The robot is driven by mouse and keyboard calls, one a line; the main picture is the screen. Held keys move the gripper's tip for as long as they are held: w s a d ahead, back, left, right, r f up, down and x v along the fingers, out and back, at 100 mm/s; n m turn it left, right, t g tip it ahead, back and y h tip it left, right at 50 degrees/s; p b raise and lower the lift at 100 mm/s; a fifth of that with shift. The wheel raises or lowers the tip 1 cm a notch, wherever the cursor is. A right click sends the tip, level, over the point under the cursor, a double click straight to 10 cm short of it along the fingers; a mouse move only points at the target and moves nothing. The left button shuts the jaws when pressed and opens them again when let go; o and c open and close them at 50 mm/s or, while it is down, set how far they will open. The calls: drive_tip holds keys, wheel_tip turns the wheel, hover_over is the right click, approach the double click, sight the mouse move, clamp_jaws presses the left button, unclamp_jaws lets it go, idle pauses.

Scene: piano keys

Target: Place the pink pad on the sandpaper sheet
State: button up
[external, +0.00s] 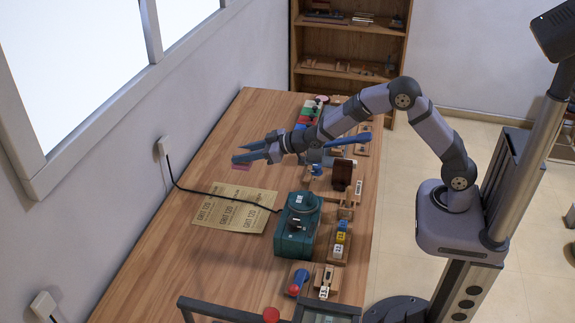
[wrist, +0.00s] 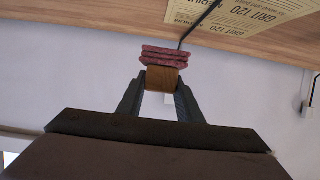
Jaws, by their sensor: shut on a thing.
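The pink pad (external: 241,158) is held out at the tip of my gripper (external: 262,152), in the air over the table towards the wall. In the wrist view the pink pad (wrist: 165,56) looks layered and sits at the end of a brown wood-like block (wrist: 162,78). My gripper (wrist: 161,90) is shut on that block, with one finger on each side. The sandpaper sheet (external: 228,213), tan and printed GRIT 120, lies flat on the table, lower in the external picture than the pad and apart from it. It also shows at the top of the wrist view (wrist: 240,14).
A black cable (external: 200,192) runs from a wall socket across the sandpaper to a green machine (external: 296,225). Small wooden blocks and coloured pieces line the table's right side. The window wall borders the left. Bare wooden table lies around the sheet.

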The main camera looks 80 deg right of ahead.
drive_tip(key=a+n+g+y, duration=0.1)
drive_tip(key=a+n+y, duration=0.3)
drive_tip(key=a, duration=0.6)
drive_tip(key=shift+s+a+r+y, duration=0.15)
drive_tip(key=shift+s+r+y, duration=0.05)
drive_tip(key=shift+r+y, duration=0.25)
drive_tip(key=shift+f, duration=0.1)
hover_over(238, 207)
drive_tip(key=shift+f+b, duration=0.3)
drive_tip(key=shift+f, duration=4.65)
drive_tip(key=shift+f, duration=0.2)
drive_tip(key=o, duration=1)
drive_tip(key=shift+o, duration=0.2)
